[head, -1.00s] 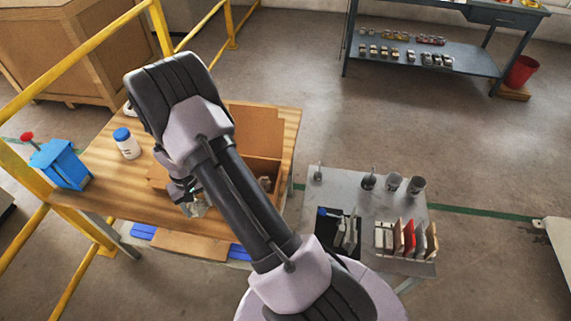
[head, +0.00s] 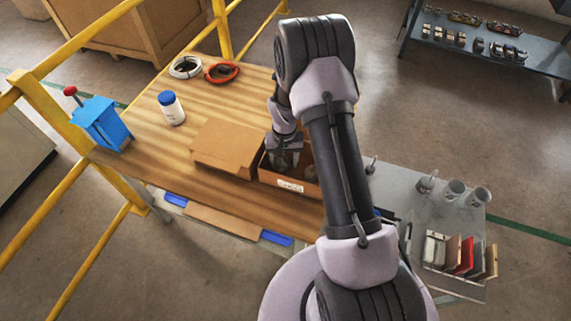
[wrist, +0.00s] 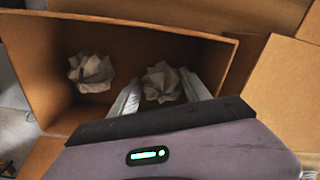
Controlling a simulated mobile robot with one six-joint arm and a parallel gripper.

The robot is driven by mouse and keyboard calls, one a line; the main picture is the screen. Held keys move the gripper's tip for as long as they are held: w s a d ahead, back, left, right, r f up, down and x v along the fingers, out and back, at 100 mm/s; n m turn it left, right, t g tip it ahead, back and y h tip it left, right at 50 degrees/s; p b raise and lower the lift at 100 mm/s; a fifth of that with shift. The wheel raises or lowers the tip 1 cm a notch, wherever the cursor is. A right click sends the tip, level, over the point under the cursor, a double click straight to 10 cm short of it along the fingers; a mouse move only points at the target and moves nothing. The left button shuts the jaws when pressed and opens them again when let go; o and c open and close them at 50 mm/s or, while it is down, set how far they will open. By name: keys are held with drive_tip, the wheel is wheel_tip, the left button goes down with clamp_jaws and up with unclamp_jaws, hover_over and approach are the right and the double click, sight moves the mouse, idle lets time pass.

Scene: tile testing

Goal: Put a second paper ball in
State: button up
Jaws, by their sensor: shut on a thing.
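My gripper (wrist: 160,88) is shut on a crumpled grey-white paper ball (wrist: 163,82), which sits between its two fingers. It is over the open cardboard box (head: 290,183), whose wall also shows in the wrist view (wrist: 150,27). A second, similar paper ball (wrist: 91,73) lies inside the box, to the left of the held one and apart from it. In the head view my gripper (head: 285,160) is low at the box opening, and my arm hides the right part of the box. I cannot tell whether the held ball touches the box floor.
A cardboard flap (head: 225,147) spreads left of the box on the wooden table (head: 150,150). A white bottle with a blue cap (head: 172,110), a blue device (head: 102,123), a white coil (head: 186,67) and a red coil (head: 221,72) stand or lie further left and back. A grey table (head: 400,180) stands right.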

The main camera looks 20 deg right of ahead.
drive_tip(key=shift+f, duration=0.15)
drive_tip(key=shift+f, duration=0.2)
drive_tip(key=o, duration=1)
drive_tip(key=shift+r, duration=0.1)
